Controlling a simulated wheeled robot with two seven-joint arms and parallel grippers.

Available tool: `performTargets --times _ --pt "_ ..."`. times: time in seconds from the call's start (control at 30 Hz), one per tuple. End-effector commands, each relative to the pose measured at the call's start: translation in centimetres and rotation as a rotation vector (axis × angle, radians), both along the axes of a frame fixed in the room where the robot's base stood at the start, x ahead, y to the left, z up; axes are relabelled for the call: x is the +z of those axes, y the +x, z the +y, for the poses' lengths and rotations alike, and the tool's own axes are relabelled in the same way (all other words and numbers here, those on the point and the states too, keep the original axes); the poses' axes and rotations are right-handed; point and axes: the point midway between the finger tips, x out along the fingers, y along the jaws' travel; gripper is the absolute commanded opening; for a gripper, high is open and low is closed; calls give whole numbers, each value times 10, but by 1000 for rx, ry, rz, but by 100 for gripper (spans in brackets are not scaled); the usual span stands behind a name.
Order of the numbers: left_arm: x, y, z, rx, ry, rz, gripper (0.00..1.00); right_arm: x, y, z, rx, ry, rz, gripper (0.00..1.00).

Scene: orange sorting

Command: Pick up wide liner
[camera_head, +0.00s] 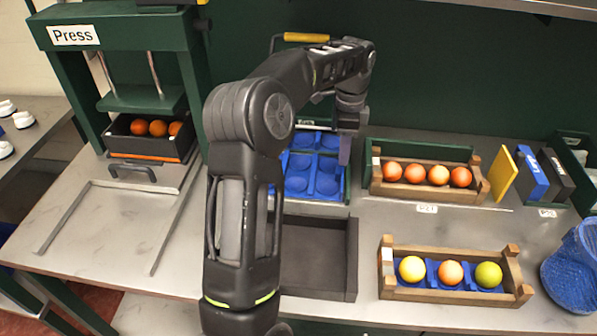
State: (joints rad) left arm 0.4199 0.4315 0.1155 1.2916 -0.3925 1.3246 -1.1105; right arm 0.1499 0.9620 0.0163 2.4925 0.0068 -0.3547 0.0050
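A wide blue liner (297,184) with several round cups sits in a green-edged holder at the middle of the table, behind a dark open box. My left arm crosses in front of its left part and hides some of it. My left gripper (345,150) points down at the liner's right edge, with a grey finger overlapping that edge in the picture. I cannot tell whether it touches the liner or how far the fingers are apart. My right gripper is not in view.
A wooden crate with several oranges (438,175) stands at right, and another crate (455,296) holds three fruits in a blue liner. The dark box (320,255) is empty where visible. A green press (120,30) with oranges stands at left. A blue mesh basket (572,275) is far right.

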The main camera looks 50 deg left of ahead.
Motion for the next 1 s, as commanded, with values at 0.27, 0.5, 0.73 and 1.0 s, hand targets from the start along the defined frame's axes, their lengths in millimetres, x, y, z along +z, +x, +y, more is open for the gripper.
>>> performTargets --times 0.27,0.5,0.73,1.0 --pt "-22 -1 0 0 0 1 40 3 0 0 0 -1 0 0" --pt "-23 -1 0 0 0 1 40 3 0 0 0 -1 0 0" --pt "-44 -3 3 0 -2 6 40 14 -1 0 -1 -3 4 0" --pt "-73 -2 4 0 -1 1 40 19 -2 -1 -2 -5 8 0"
